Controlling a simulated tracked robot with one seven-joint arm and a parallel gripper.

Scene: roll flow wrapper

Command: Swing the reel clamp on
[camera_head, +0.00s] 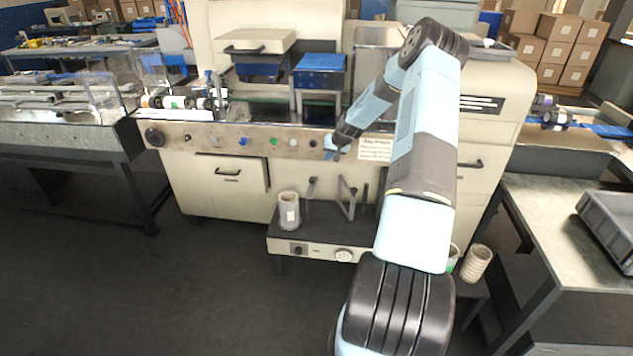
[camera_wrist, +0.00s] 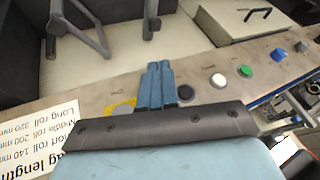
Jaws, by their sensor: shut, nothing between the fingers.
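My gripper (camera_head: 333,153) is shut and empty in front of the wrapper's button panel (camera_head: 225,139), left of the printed label (camera_head: 375,149). Its closed blue fingers (camera_wrist: 158,72) show in the wrist view over the panel, near a yellow mark (camera_wrist: 121,106). Below the panel, a low cream reel stand (camera_head: 318,250) has a dark top. On it are a grey angled frame (camera_head: 347,198) and an upright post (camera_head: 311,187), apart from my gripper. The frame also shows in the wrist view (camera_wrist: 85,28). I cannot tell which of these parts is the reel clamp.
A pale roll (camera_head: 289,210) stands at the stand's left end, and another (camera_head: 477,263) is at right, beyond my arm. A grey bin (camera_head: 610,225) sits on the right table. Several buttons line the panel, including a green one (camera_wrist: 245,71). Dark floor at front left is clear.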

